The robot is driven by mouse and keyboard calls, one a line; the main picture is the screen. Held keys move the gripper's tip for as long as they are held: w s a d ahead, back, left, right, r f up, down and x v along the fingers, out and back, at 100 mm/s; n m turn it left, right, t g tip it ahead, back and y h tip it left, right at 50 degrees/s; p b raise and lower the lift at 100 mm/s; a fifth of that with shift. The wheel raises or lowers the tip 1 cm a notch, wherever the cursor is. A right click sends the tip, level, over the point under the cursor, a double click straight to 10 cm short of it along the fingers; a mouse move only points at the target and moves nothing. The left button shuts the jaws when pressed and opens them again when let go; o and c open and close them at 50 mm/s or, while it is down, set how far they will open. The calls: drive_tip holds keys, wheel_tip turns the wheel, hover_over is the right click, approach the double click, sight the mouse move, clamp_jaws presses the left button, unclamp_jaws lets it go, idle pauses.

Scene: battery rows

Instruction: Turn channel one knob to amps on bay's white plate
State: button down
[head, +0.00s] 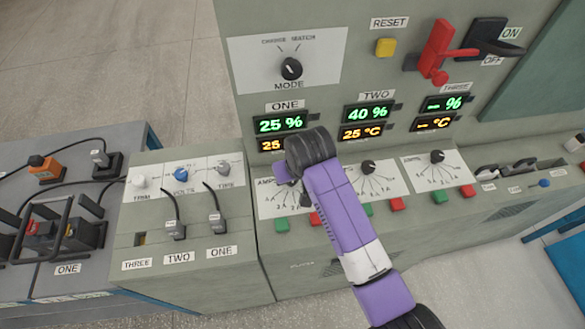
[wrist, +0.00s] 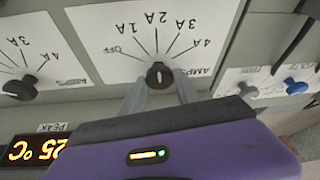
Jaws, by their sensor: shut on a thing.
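The channel one knob (wrist: 159,75) is a small dark knob with a pale mark on a white plate (wrist: 105,45). Lines around it run to OFF, 1A, 2A, 3A and 4A, with AMPS printed beside it, upside down in the wrist view. The pale mark looks upright in the picture; which end points cannot be told. My gripper (wrist: 160,88) is shut on the knob, one grey finger on each side.
To the right in the head view are similar plates with a channel two knob (head: 368,167) and a third knob (head: 437,157). Green and red buttons line their lower edges. Above are lit displays (head: 281,124), the MODE knob (head: 291,69) and a red lever (head: 436,50).

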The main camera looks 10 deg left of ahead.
drive_tip(key=m, duration=0.1)
drive_tip(key=m+h+p, duration=0.1)
drive_tip(key=shift+s+a+r+m, duration=0.1)
drive_tip(key=shift+a+r+m, duration=0.05)
drive_tip(key=shift+m, duration=0.15)
drive_tip(key=shift+m+h+p, duration=0.45)
drive_tip(key=shift+m+h, duration=0.25)
drive_tip(key=shift+m, duration=1.3)
drive_tip(key=c, duration=0.9)
unclamp_jaws()
drive_tip(key=b+v, duration=0.1)
drive_tip(key=v, duration=0.6)
drive_tip(key=shift+s+r, duration=0.2)
drive_tip(key=shift+r, duration=0.05)
